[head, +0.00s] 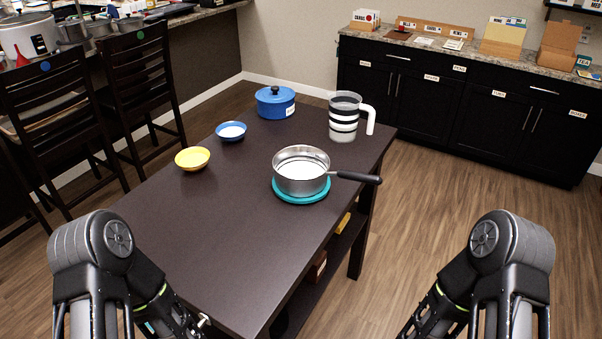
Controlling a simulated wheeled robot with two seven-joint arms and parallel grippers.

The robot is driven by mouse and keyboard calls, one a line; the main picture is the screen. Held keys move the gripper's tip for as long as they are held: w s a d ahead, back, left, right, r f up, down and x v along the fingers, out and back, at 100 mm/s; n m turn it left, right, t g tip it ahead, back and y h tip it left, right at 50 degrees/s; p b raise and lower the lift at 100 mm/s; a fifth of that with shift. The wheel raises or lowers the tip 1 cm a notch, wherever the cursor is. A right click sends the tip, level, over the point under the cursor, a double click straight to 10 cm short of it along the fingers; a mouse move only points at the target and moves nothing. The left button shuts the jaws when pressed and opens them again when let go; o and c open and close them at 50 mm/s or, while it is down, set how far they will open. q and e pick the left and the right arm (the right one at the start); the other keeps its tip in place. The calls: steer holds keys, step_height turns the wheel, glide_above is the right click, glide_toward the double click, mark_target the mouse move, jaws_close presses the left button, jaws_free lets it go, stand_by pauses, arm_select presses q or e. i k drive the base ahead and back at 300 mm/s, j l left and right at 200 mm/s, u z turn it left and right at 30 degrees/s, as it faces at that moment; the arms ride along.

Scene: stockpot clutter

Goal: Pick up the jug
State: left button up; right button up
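The jug (343,121) stands upright near the far right corner of the dark table. It is grey with black and white bands, and its white handle (369,117) points right. My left arm comes in at the lower left. A small part of what may be its gripper shows low by the table's near edge, and its fingers cannot be made out. My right arm is at the lower right over the floor, and its gripper is out of the frame. Both arms are far from the jug, and nothing touches it.
A steel saucepan (301,173) sits on a teal trivet (302,198) in front of the jug, its black handle pointing right. A blue lidded pot (275,103) is left of the jug. A blue bowl (231,137) and yellow bowl (192,165) stand left. The near tabletop (215,235) is clear.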

mark_target(345, 107)
steer(key=l+u, duration=0.35)
steer(key=l, duration=0.2)
steer(key=l+u, duration=0.35)
steer(key=l, duration=0.2)
steer(key=l+u, duration=0.4)
steer(key=l, duration=0.15)
steer(key=k+l+u, duration=0.2)
steer(key=l+u, duration=0.15)
steer(key=l, duration=0.15)
